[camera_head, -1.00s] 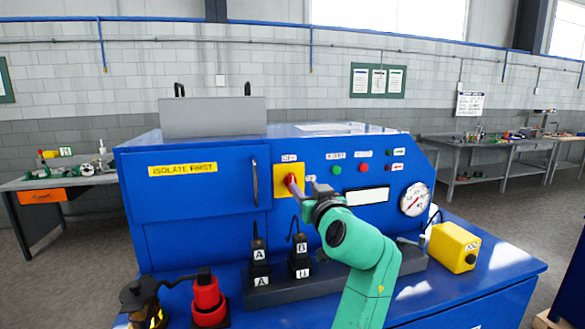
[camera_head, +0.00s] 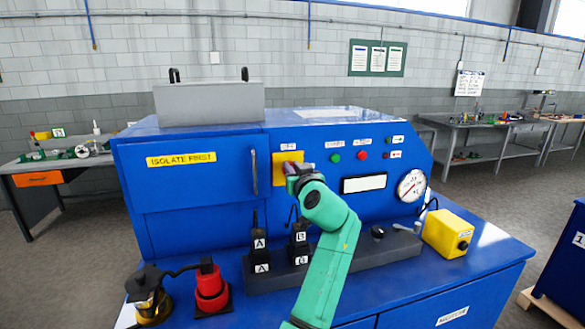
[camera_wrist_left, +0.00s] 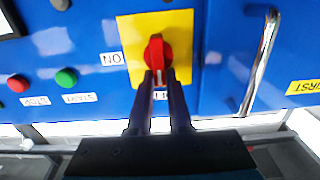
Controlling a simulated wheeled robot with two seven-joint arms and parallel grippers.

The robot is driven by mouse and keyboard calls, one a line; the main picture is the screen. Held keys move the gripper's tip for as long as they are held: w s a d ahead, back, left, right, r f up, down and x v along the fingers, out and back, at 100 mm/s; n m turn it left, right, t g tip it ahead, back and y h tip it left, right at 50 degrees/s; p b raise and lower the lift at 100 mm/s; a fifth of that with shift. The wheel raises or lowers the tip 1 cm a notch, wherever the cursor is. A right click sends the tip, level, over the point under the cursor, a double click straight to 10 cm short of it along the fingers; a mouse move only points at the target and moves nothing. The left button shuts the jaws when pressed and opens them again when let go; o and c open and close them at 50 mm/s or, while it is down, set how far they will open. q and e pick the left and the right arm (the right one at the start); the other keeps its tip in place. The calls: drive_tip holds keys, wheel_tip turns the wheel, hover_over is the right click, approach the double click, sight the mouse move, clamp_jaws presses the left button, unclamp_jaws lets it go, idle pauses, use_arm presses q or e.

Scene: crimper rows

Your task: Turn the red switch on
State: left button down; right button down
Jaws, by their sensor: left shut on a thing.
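The red switch (camera_wrist_left: 157,52) is a rotary knob on a yellow plate (camera_head: 278,172) on the blue machine's front. In the left wrist view, its white-marked grip end lies between the fingers of my left gripper (camera_wrist_left: 160,84), which are shut on it. That end points down in this view, toward a label that the fingers partly hide. The ON label (camera_wrist_left: 112,59) is left of the plate in the wrist view. In the head view, my left gripper (camera_head: 293,171) is in front of the plate and hides the knob. My right gripper is not in view.
A door handle (camera_head: 254,172) is left of the plate. A green button (camera_head: 335,157), a red button (camera_head: 362,155) and a gauge (camera_head: 411,186) are to its right. Black plugs (camera_head: 260,240) stand below on a grey strip; a yellow box (camera_head: 447,233) stands at right.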

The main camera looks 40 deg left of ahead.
use_arm(q)
drive_tip(key=shift+m, duration=0.3)
drive_tip(key=m+p, duration=0.1)
drive_tip(key=m, duration=0.4)
drive_tip(key=w+f+m+p, duration=0.1)
drive_tip(key=m+p, duration=0.1)
drive_tip(key=m, duration=0.4)
drive_tip(key=d+f+m+p, duration=0.1)
drive_tip(key=m, duration=0.5)
drive_tip(key=shift+w+d, duration=0.1)
drive_tip(key=shift+w, duration=0.25)
drive_tip(key=shift+f+m, duration=0.15)
drive_tip(key=shift+m, duration=0.15)
drive_tip(key=c, duration=0.8)
unclamp_jaws()
drive_tip(key=shift+c, duration=0.2)
